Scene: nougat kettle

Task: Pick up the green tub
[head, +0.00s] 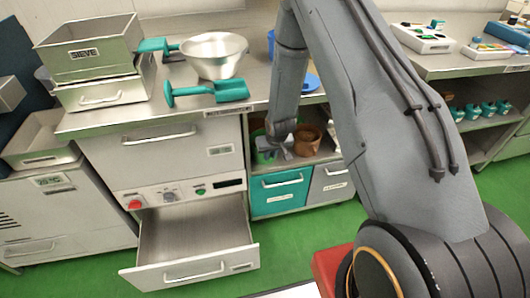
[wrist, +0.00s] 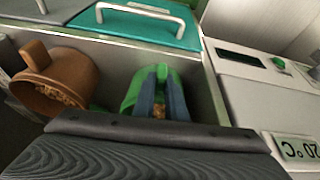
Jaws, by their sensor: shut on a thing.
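The green tub (wrist: 133,92) stands in an open compartment in the wrist view, with brownish contents low inside it. My gripper (wrist: 162,80) is shut on the upright green handle or wall of the tub, its two blue-grey fingers on either side. In the head view, my gripper (head: 284,152) reaches into the shelf space under the counter, and the green tub (head: 262,146) shows only partly behind it. Whether the tub touches the floor of the compartment cannot be told.
The teal drawer (head: 280,192) lies below. The counter (head: 262,90) overhangs. An empty steel drawer (head: 195,232) stands open at left.

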